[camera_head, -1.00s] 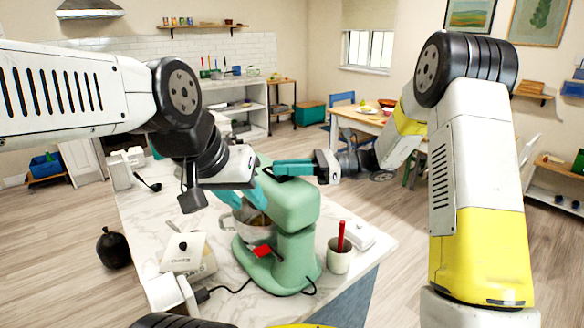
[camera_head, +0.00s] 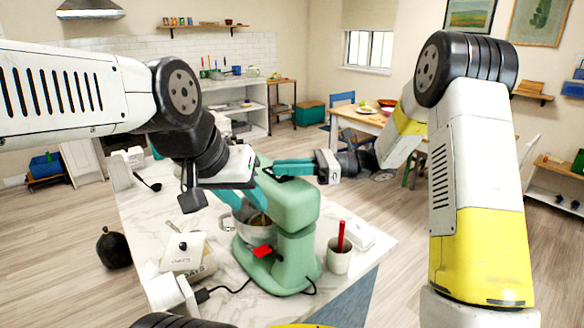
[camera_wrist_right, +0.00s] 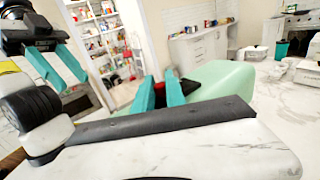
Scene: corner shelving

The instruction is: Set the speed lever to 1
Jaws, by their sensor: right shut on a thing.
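The green stand mixer (camera_head: 291,203) stands on the marble counter, with its bowl (camera_head: 256,227) under the head. A red lever-like part (camera_head: 263,251) shows low on its near side. My right gripper (camera_head: 268,168) is at the top of the mixer head, on its far side. In the right wrist view its teal fingers (camera_wrist_right: 160,92) are close together beside the pale green head (camera_wrist_right: 222,76), shut on a small dark and red part that looks like the speed lever and is mostly hidden. My left gripper (camera_head: 247,197) is above the bowl, its fingers apart and empty.
A cup with a red-handled tool (camera_head: 339,260) stands right of the mixer, near a white butter dish (camera_head: 361,236). The mixer's black cord (camera_head: 233,290) lies across the front of the counter.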

